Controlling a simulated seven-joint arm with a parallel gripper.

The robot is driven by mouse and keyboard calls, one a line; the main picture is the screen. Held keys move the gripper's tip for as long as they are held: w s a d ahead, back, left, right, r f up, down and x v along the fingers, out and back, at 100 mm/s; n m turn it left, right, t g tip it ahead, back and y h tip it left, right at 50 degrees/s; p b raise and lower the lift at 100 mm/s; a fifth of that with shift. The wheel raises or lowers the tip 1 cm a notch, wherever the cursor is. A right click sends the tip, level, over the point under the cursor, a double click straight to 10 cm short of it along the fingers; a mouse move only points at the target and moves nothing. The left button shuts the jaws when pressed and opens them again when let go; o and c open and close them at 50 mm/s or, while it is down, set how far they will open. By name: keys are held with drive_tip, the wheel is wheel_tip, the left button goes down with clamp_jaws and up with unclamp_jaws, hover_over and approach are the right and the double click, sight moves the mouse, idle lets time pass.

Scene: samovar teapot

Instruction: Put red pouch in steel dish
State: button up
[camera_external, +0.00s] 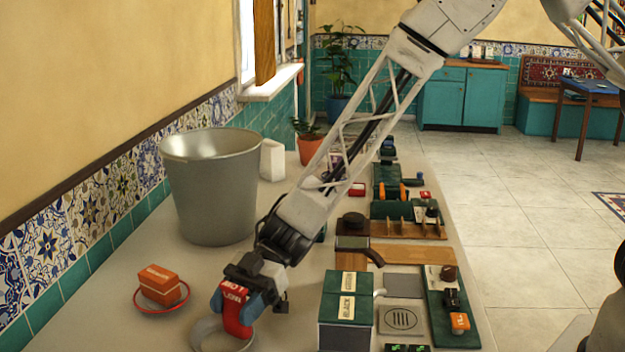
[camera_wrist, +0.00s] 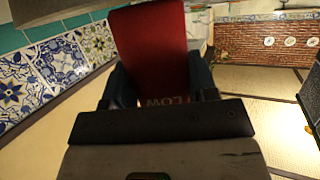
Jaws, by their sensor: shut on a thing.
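My gripper (camera_external: 239,302) is shut on the red pouch (camera_external: 233,318), with a blue finger on either side of it. The pouch hangs low at the front of the counter, at the right part of a round steel dish (camera_external: 203,330). I cannot tell whether the pouch touches the dish or is just above it. The dish is partly hidden by the pouch and cut by the bottom edge of the picture. In the wrist view the red pouch (camera_wrist: 150,45) stands upright between the fingers of my gripper (camera_wrist: 158,85); the dish cannot be made out there.
An orange box (camera_external: 158,281) sits on a red-rimmed plate (camera_external: 140,308) to the left. A large metal bucket (camera_external: 212,185) stands behind it by the tiled wall. A dark green tea box (camera_external: 345,318) and several small items on boards (camera_external: 452,320) lie to the right.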

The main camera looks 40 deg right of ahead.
drive_tip(key=o, duration=0.9)
drive_tip(key=shift+r, duration=0.1)
drive_tip(key=shift+r, duration=0.55)
drive_tip(key=v, duration=1.2)
drive_tip(key=shift+s, duration=0.1)
